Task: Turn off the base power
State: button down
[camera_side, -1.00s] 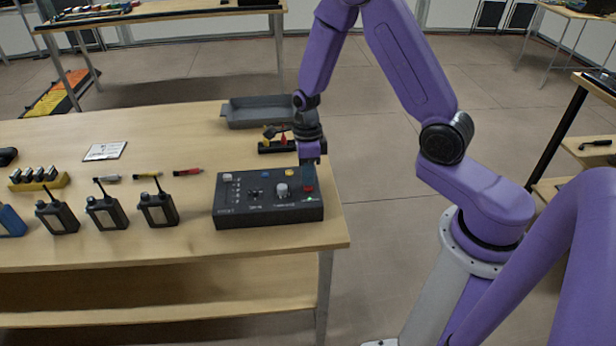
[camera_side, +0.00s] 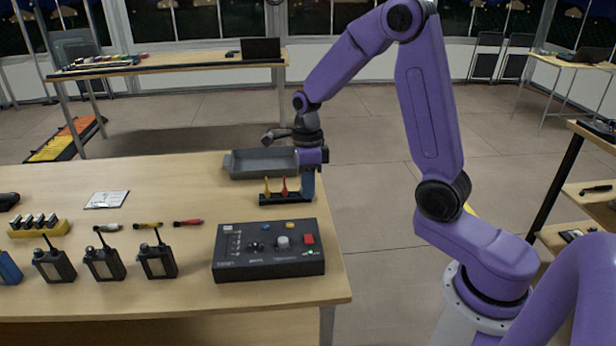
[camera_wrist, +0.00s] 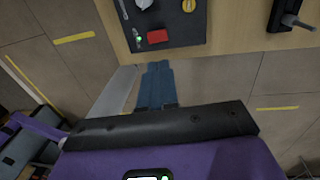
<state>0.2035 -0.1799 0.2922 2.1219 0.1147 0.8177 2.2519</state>
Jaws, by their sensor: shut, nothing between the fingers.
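The base (camera_side: 268,270) is a black control box near the front right corner of the workbench. Its top carries knobs, small coloured buttons and a red power switch (camera_side: 309,239), which also shows in the wrist view (camera_wrist: 157,36). A small green light (camera_side: 310,252) beside the red switch is lit; it glows in the wrist view too (camera_wrist: 139,41). My gripper (camera_side: 308,196) is shut and empty, behind the box by the bench's right edge, apart from the switch. In the wrist view its blue fingertips (camera_wrist: 157,66) are together, just below the red switch in the picture.
A black rack (camera_side: 270,199) with yellow and red tools stands behind the base, close to my gripper. A grey tray (camera_side: 259,163) lies farther back. Several black radios (camera_side: 157,261) stand left of the base.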

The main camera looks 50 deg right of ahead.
aim_at(309, 241)
jog(key=shift+w+d+r, duration=0.1)
jog(key=shift+d+r, duration=0.05)
jog(key=shift+r, duration=1.1)
jog(key=shift+s+a+r, duration=0.1)
jog(key=shift+s+a, duration=0.35)
jog(key=shift+a, duration=0.15)
jog(key=f, duration=0.9)
jog(key=s+a+f, duration=0.1)
jog(key=f, duration=0.4)
jog(key=shift+s+a, duration=0.1)
